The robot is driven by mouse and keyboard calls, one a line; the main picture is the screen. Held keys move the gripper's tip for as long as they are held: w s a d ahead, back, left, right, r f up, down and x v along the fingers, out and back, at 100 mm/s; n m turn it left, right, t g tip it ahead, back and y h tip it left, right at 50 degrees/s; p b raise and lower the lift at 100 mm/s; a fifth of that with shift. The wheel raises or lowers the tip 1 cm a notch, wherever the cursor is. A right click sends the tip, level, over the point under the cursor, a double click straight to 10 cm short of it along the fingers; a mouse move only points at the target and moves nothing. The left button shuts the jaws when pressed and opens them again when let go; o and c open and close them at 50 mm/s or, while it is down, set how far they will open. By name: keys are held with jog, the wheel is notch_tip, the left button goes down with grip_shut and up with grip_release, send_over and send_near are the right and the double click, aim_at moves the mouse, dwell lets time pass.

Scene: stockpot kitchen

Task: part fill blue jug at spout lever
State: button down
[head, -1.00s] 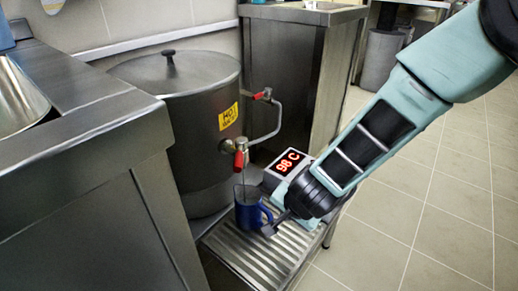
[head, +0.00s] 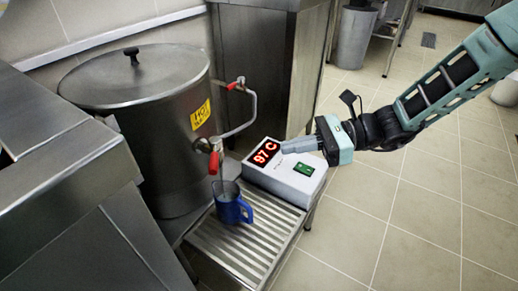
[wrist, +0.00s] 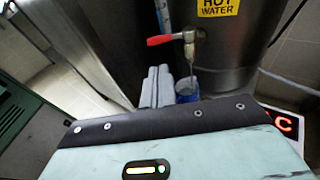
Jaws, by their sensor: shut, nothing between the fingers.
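The blue jug (head: 232,208) stands upright on the slatted drip tray (head: 235,250), under the spout of the steel hot-water pot (head: 150,130). Its inside looks pale, and a thin stream seems to fall into it; the level is unclear. The red spout lever (head: 213,163) sits above the jug. In the wrist view the lever (wrist: 160,40) points left, and the jug (wrist: 187,92) is partly hidden behind my gripper. My gripper (head: 283,148) is shut and empty, right of the jug and apart from it, over the display box. Its fingers (wrist: 155,86) show in the wrist view.
A white box with a red display (head: 266,152) reading 97 C and a green panel stands behind the tray. A second red-handled valve (head: 236,83) sits higher on the pipe. A steel counter (head: 60,150) fills the left. Tiled floor is free at right.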

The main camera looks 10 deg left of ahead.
jog(key=b, duration=0.4)
send_near(215, 157)
jog(key=s+a+f, duration=0.2)
jog(key=a, duration=0.2)
jog(key=shift+b+x, duration=0.3)
jog(key=shift+x, duration=0.6)
jog(key=shift+a+r, duration=0.1)
jog(key=shift+r, duration=0.05)
